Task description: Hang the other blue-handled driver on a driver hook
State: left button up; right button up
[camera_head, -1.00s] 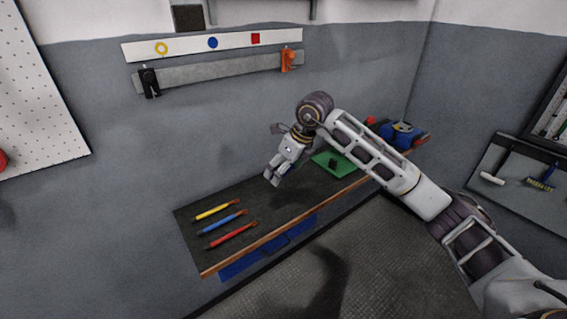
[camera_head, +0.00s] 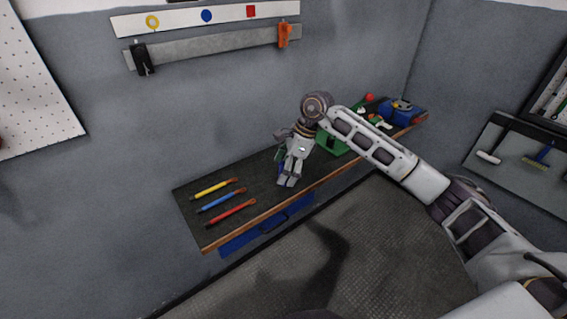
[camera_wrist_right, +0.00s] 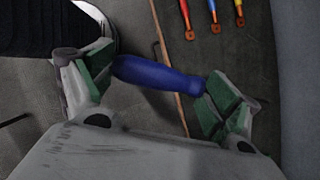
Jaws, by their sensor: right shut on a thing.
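The blue handle of a driver (camera_wrist_right: 158,73) lies crosswise between the green-padded fingers of my right gripper (camera_wrist_right: 155,88) in the right wrist view. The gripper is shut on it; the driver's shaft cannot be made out. In the head view my right gripper (camera_head: 288,183) points down over the middle of the wall shelf, near its front edge. The driver is barely visible there. No driver hook can be clearly identified. My left gripper is not in view.
The dark shelf (camera_head: 195,228) holds yellow (camera_head: 213,189), blue (camera_head: 220,201) and red (camera_head: 230,214) tools at left. A green piece (camera_head: 333,143) and a blue object (camera_head: 400,112) are at right. A grey rail (camera_head: 215,46) on the wall carries black and orange pieces.

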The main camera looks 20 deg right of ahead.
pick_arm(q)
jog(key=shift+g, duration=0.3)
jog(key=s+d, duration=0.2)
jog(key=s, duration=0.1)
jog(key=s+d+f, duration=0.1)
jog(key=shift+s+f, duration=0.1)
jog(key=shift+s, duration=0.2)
pick_arm(e)
jog(key=s+d+f+n+g+h, duration=0.1)
jog(key=s+f+n+g+h, duration=0.1)
jog(key=s+f+n, duration=0.2)
jog(key=s+d+f+n+g+h, duration=0.2)
jog(key=s+f+n, duration=0.3)
jog(key=f+n, duration=0.4)
jog(key=n+g+h, duration=0.1)
jog(key=n, duration=0.6)
jog(key=shift+d+f, duration=0.3)
jog(key=shift+f, duration=0.1)
